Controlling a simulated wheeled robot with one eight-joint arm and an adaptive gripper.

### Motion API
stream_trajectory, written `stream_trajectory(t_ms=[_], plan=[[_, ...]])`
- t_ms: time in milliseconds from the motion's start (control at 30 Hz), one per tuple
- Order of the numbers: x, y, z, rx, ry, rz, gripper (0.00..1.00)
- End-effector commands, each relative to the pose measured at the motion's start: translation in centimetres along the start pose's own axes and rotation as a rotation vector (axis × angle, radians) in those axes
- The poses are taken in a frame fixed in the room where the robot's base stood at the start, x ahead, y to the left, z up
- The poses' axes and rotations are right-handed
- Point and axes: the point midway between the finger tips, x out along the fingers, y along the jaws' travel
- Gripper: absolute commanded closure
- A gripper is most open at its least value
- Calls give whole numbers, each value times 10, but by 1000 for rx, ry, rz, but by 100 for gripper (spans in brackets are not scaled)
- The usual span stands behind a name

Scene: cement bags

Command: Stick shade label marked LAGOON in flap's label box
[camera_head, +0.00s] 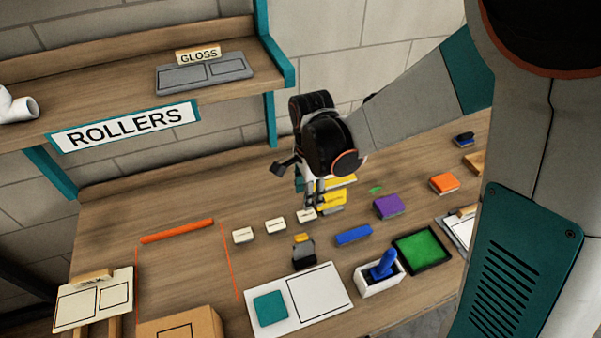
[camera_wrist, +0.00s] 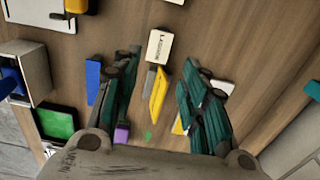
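Three small cream label blocks stand in a row on the bench in the head view: left (camera_head: 243,235), middle (camera_head: 275,225) and right (camera_head: 306,216). In the wrist view one cream label (camera_wrist: 158,46) lies ahead of my fingertips; its small print seems to read LAGOON. My gripper (camera_head: 314,200) is above the bench by the right label. In the wrist view my gripper (camera_wrist: 162,58) has its fingers spread, with nothing held between them. A cardboard carton (camera_head: 205,323) at the bottom edge has a flap with a black outlined box (camera_head: 178,332), partly cut off.
Yellow blocks (camera_head: 332,203) stand close behind my gripper. Nearby are a purple block (camera_head: 388,206), a blue block (camera_head: 353,235), a green pad (camera_head: 422,250), a stamp holder (camera_head: 379,278) and a white board (camera_head: 322,290). A ROLLERS shelf (camera_head: 125,126) overhangs at left.

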Motion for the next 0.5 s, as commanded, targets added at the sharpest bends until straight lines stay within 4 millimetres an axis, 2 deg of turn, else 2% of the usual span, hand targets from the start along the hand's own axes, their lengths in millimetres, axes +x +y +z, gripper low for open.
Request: stream_trajectory(t_ms=[267, 500], plan=[[13, 1, 2, 9, 0, 4, 60], [36, 1, 1, 8, 0, 3, 60]])
